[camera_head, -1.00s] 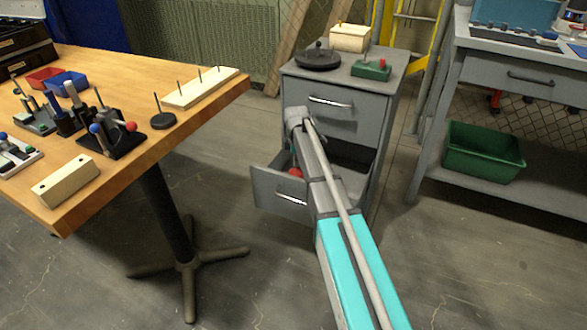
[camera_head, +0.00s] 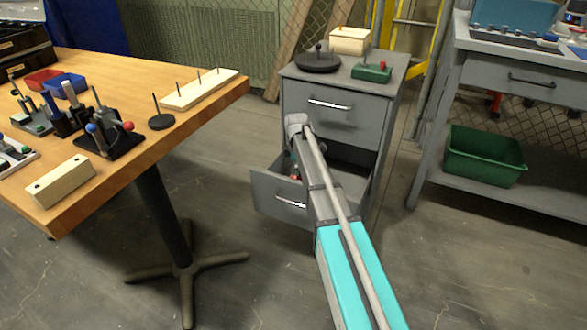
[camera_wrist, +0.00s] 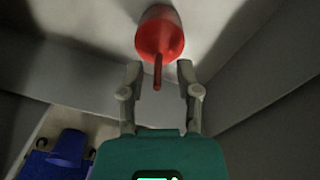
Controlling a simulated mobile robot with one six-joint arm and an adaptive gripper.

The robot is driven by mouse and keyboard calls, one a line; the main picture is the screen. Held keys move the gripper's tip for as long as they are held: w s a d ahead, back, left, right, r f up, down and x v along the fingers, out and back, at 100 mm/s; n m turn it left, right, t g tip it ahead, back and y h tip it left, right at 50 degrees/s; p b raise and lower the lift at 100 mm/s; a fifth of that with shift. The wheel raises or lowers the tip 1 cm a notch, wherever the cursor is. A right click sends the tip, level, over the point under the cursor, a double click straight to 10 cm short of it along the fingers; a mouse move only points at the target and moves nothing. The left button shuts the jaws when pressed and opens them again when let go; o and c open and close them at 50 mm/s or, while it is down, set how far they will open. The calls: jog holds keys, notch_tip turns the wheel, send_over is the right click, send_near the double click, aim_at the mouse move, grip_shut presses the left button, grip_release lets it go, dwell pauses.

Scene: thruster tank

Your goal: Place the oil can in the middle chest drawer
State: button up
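The red oil can (camera_wrist: 160,33) is in the wrist view, just beyond my fingertips, with its thin spout pointing back between them. It appears to be inside the open drawer (camera_head: 272,192) of the grey chest (camera_head: 335,110), below the shut top drawer. My gripper (camera_wrist: 158,70) is open, with its two fingers apart on either side of the spout and a visible gap to each. In the head view my arm reaches over the open drawer and hides the gripper and most of the drawer's inside.
The chest top holds a dark round base (camera_head: 318,62), a green block (camera_head: 371,72) and a wooden box (camera_head: 350,40). A wooden table (camera_head: 130,85) with several small fixtures stands left. A grey bench with a green bin (camera_head: 485,155) stands right. Open floor lies between.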

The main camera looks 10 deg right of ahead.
aim_at(297, 178)
jog(key=shift+r, duration=0.15)
notch_tip(297, 178, up, 12)
jog(key=p, duration=1.2)
jog(key=shift+s, duration=0.15)
dwell(0.7)
jog(key=s+a+m, duration=0.1)
jog(key=s+m, duration=1.5)
jog(key=s, duration=1.3)
jog(key=shift+s, duration=0.15)
jog(key=shift+a, duration=0.1)
